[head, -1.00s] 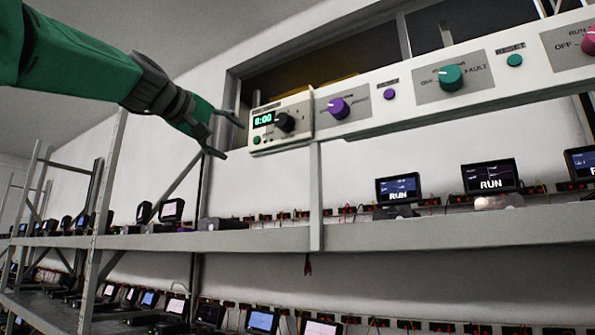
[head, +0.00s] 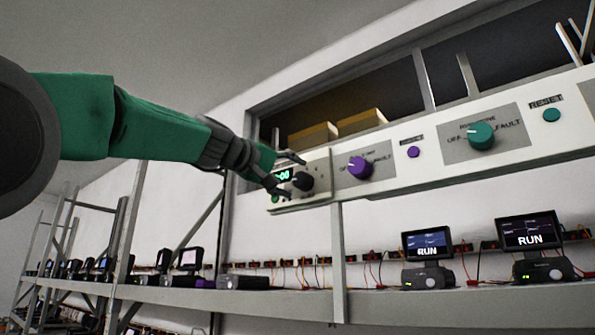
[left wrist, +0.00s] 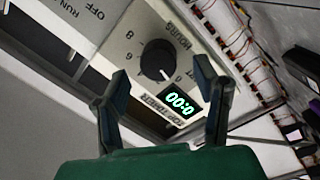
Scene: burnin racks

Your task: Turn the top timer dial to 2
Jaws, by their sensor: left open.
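The timer panel (head: 318,165) is a white box at the left end of the long control panel, with a black round dial (head: 302,181) and a green digital display (head: 283,175). In the left wrist view the dial (left wrist: 157,60) shows a white pointer line toward the display (left wrist: 180,103), which reads 0:00 upside down. Printed numbers ring the dial. My left gripper (head: 296,177) is open in front of the timer panel, partly covering the display in the head view. In the left wrist view its fingers (left wrist: 162,75) are spread either side of the dial; contact cannot be told.
Right of the timer are a purple knob (head: 360,167), a purple button (head: 413,152), a teal knob (head: 480,136) and a teal button (head: 551,115). Below runs a shelf (head: 390,305) with several small devices, some screens reading RUN. Two boxes (head: 362,122) stand behind the panel.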

